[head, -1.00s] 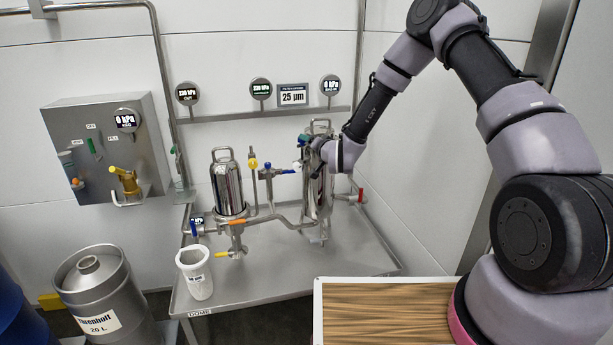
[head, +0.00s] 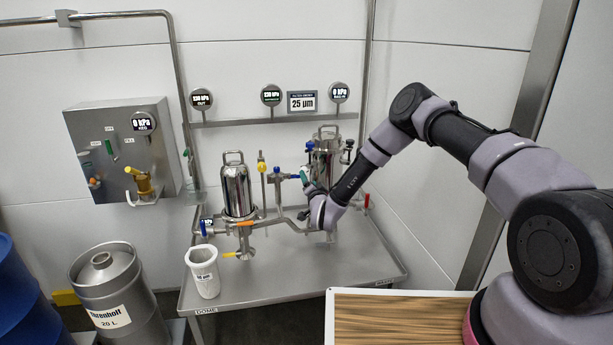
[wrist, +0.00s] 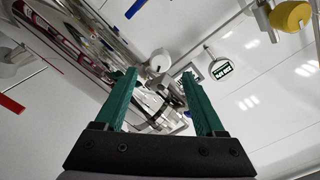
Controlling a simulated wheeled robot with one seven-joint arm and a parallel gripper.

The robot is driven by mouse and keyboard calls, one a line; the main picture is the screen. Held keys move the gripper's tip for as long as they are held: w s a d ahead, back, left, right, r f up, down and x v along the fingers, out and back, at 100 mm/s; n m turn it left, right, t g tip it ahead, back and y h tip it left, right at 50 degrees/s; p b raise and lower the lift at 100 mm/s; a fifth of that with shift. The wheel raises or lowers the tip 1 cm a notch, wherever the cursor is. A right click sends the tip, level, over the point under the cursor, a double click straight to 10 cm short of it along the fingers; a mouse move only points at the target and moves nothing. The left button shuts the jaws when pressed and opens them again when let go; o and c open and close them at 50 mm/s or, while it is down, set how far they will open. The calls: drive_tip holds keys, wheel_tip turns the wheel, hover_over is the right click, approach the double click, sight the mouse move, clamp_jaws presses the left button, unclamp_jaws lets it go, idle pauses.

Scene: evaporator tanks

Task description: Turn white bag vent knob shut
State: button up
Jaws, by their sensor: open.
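My gripper (head: 305,174) is in front of the right steel filter housing (head: 325,160), left of its middle. In the wrist view my open gripper (wrist: 159,74) has two green fingers with empty space between them. A white round knob (wrist: 160,60) shows just past the fingertips, roughly centred between them; it looks apart from both fingers. Shiny steel piping lies behind it. In the head view I cannot clearly make out the white knob beside the gripper.
A yellow knob (head: 262,167), a blue handle (head: 293,176) and a red handle (head: 367,203) are close by. The left housing (head: 236,190) and a white cup-shaped container (head: 203,270) stand on the steel table (head: 290,275). Gauges hang above.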

drive_tip(key=x, duration=0.5)
drive_tip(key=shift+w, duration=0.1)
clamp_jaws()
